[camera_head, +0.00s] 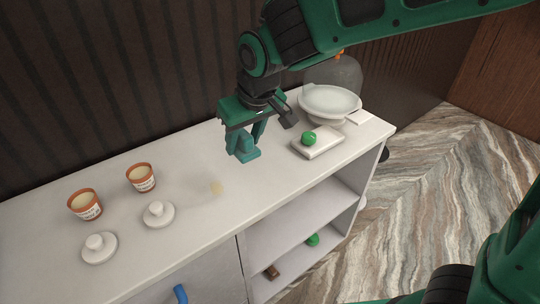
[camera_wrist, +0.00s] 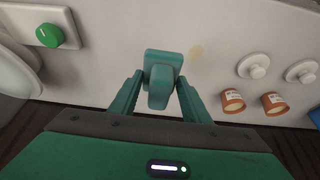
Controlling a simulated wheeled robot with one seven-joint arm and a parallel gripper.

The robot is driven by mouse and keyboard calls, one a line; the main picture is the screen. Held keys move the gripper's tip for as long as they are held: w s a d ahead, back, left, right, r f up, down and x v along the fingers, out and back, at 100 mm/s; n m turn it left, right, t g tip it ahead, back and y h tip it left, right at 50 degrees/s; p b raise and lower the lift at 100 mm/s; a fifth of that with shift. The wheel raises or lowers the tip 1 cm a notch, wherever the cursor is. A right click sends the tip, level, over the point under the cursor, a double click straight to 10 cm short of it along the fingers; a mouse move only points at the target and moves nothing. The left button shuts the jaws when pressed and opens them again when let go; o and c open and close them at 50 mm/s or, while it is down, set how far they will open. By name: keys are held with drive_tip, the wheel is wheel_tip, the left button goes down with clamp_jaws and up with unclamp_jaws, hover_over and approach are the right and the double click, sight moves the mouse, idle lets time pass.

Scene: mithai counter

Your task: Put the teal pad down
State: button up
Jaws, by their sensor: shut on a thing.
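The teal pad (camera_wrist: 164,59) is a small block-like piece with a raised grip on top. My gripper (camera_wrist: 158,88) is shut on that grip, with one green finger on each side. In the head view the teal pad (camera_head: 246,155) hangs below my gripper (camera_head: 250,136), over the middle of the white counter (camera_head: 190,225). I cannot tell whether its underside touches the counter. A pale yellow smear (camera_head: 216,188) lies on the counter close by, and it also shows in the wrist view (camera_wrist: 196,52).
At left stand two orange tubs (camera_head: 85,204) (camera_head: 141,177) and two white knobbed lids (camera_head: 99,248) (camera_head: 158,214). The shelf below holds another green ball (camera_head: 313,240).

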drive_tip(key=w+d+f, duration=0.1)
drive_tip(key=d+f, duration=0.1)
drive_tip(key=w+d+f, duration=0.4)
drive_tip(key=d, duration=0.1)
drive_tip(key=shift+w, duration=0.15)
drive_tip(key=shift+d+f, duration=0.1)
drive_tip(key=shift+f, duration=1.85)
drive_tip(key=shift+f, duration=0.1)
drive_tip(key=o, duration=1.2)
drive_tip(key=v, duration=1.2)
